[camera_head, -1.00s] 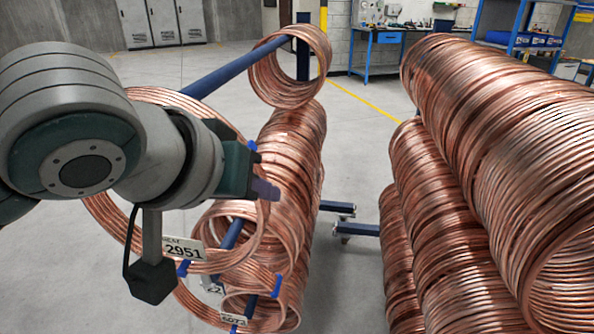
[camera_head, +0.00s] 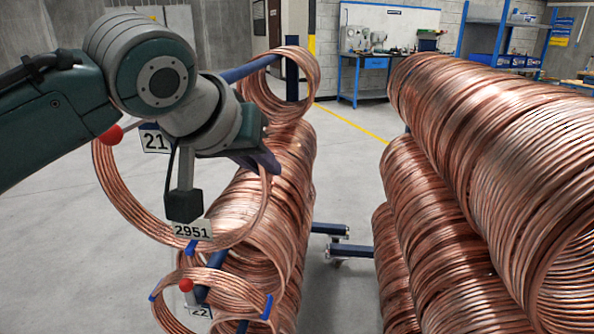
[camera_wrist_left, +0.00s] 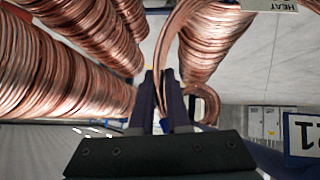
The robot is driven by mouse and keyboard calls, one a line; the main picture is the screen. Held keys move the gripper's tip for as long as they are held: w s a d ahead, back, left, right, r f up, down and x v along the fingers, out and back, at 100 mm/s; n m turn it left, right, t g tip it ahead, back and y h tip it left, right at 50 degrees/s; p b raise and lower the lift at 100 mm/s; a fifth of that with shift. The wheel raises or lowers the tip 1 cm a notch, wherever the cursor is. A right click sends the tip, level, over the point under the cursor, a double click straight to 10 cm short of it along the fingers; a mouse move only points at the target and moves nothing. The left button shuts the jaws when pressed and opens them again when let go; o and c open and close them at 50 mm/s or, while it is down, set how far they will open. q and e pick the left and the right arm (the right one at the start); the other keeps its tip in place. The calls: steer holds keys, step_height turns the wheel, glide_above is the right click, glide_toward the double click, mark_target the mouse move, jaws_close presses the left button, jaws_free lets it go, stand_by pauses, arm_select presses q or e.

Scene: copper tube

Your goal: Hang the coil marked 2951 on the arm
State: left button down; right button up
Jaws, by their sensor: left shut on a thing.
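My left gripper (camera_head: 262,158) is shut on the upper right of the coil marked 2951 (camera_head: 118,200), a copper ring with a white tag (camera_head: 192,230) at its bottom. In the left wrist view the fingers (camera_wrist_left: 160,85) pinch the coil's copper strands (camera_wrist_left: 166,45). A blue arm (camera_head: 250,67) runs from a post behind my wrist. A red ball (camera_head: 110,134) and a plate reading 21 (camera_head: 154,140) show at the coil's upper left; the 21 plate also shows in the left wrist view (camera_wrist_left: 303,135). My wrist hides the coil's top, so I cannot tell whether the arm passes through it.
A small coil (camera_head: 262,100) hangs at the arm's far end. A lower arm with a red ball (camera_head: 186,285) and plate 22 (camera_head: 200,311) carries coils (camera_head: 285,215). Large coil stacks (camera_head: 480,150) stand right.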

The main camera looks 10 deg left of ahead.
arm_select(q)
steer(key=w+f+b, duration=0.1)
steer(key=w+b, duration=0.4)
steer(key=w, duration=0.2)
steer(key=shift+w+f, duration=0.2)
steer(key=shift+w, duration=0.05)
stand_by(0.3)
stand_by(0.5)
